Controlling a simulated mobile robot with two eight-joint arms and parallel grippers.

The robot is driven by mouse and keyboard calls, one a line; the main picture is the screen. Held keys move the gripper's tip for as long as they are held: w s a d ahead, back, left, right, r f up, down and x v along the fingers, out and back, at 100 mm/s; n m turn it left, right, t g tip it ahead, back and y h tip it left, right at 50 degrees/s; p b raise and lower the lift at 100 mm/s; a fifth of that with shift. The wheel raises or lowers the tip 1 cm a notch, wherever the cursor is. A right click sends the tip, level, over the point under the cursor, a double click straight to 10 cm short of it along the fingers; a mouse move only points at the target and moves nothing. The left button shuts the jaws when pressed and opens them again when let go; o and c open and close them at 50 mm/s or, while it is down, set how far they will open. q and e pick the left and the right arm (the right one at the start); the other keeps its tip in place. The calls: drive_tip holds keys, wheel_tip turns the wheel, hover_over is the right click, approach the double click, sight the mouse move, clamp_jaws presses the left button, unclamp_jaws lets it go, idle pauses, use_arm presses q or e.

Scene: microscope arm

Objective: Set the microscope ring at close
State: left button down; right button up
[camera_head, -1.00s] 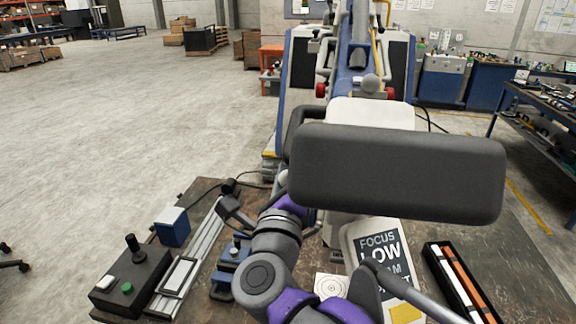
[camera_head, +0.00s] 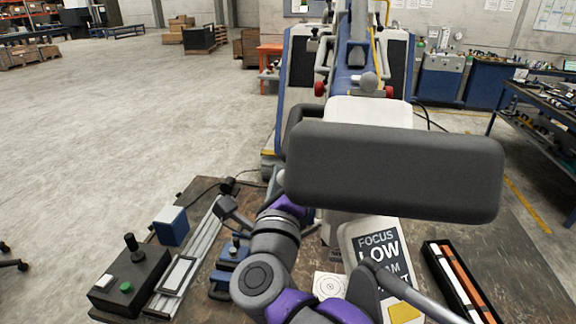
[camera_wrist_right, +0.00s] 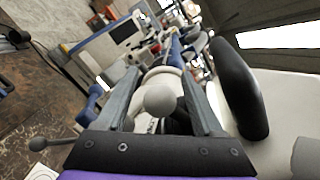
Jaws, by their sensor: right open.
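The microscope unit (camera_head: 368,112), pale with a large dark grey padded block (camera_head: 395,172) in front, fills the middle right of the head view. In the right wrist view a pale ring (camera_wrist_right: 170,72) with a round knob (camera_wrist_right: 159,100) lies between the two fingers of my right gripper (camera_wrist_right: 160,76). The fingers stand apart on either side, and I cannot tell if either touches it. In the head view my purple and grey arm rises to the block's left edge, and its gripper is hidden. My left gripper is in neither view.
On the bench (camera_head: 205,195) are a control box (camera_head: 130,280) with a joystick, a blue box (camera_head: 171,227), a card marked LOW (camera_head: 380,250) and a black tray (camera_head: 462,285). A dark padded handle (camera_wrist_right: 238,85) stands close right of the fingers. The floor at left is open.

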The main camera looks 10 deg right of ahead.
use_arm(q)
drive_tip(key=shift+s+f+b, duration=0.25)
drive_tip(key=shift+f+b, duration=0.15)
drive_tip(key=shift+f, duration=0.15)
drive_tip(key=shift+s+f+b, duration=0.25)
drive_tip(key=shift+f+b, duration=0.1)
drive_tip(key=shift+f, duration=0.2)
use_arm(e)
drive_tip(key=v, duration=1)
drive_tip(key=shift+s, duration=0.25)
